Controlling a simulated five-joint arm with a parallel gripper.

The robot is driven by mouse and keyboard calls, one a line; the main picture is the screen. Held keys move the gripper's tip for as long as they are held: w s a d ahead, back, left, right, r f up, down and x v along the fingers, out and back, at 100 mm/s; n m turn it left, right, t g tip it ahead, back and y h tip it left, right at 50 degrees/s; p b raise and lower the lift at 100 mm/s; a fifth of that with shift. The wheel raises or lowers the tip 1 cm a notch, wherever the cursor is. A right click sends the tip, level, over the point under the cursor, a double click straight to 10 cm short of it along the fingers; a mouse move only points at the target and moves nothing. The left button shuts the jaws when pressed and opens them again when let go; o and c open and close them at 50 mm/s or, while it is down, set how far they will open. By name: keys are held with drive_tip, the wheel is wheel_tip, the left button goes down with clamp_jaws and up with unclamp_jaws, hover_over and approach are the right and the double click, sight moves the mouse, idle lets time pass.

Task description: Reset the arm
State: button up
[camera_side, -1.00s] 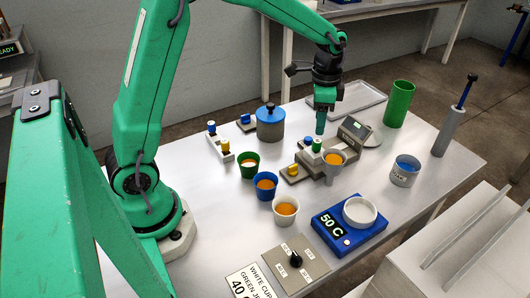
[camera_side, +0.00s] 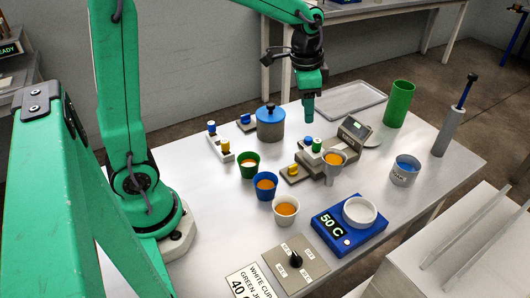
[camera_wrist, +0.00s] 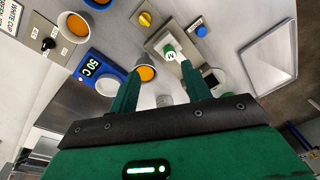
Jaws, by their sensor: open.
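My green arm reaches over the table, and my gripper (camera_side: 308,112) points down above the stand with colored knobs (camera_side: 312,160). In the wrist view my gripper (camera_wrist: 158,72) shows two green fingers spread apart with nothing between them.
A grey cup of orange liquid (camera_side: 333,160) is by the stand. Green (camera_side: 249,171), blue (camera_side: 264,193) and white (camera_side: 286,216) cups stand left. A lidded pot (camera_side: 270,128) is behind. A blue 50 C heater (camera_side: 350,240), dial plate (camera_side: 296,265) and green cylinder (camera_side: 398,104) stand around. Table space shows between them.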

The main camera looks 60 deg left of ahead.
drive_tip(key=s+r+n+t, duration=0.2)
drive_tip(key=s+n, duration=0.1)
drive_tip(key=s, duration=0.6)
drive_tip(key=s+r+n+t, duration=0.2)
drive_tip(key=s+r+n, duration=0.1)
drive_tip(key=s, duration=0.5)
drive_tip(key=shift+s, duration=0.35)
idle(0.4)
